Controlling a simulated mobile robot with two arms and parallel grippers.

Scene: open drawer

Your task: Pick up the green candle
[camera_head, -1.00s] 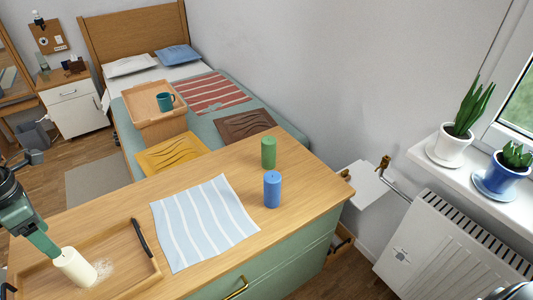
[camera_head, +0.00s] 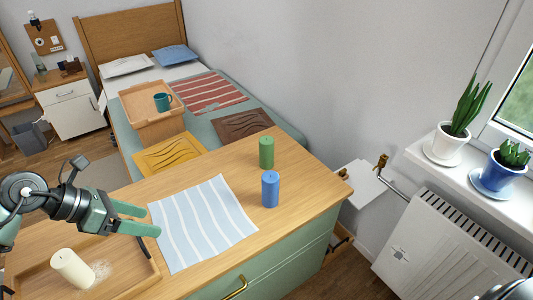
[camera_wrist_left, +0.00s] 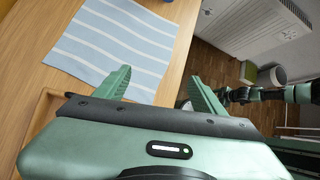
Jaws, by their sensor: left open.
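The green candle (camera_head: 266,153) stands upright on the wooden dresser top, near its far right corner, just behind the blue candle (camera_head: 270,189). My left gripper (camera_head: 152,219) is open and empty, over the left edge of the striped cloth and well left of the green candle. Its two green fingers also show in the left wrist view (camera_wrist_left: 158,77), with nothing between them. The green candle does not show in the left wrist view.
The striped cloth (camera_head: 203,222) lies flat between my left gripper and the candles. A white candle (camera_head: 72,268) stands in the wooden tray (camera_head: 133,287) at the left. A radiator (camera_head: 455,245) and a windowsill with potted plants are at the right.

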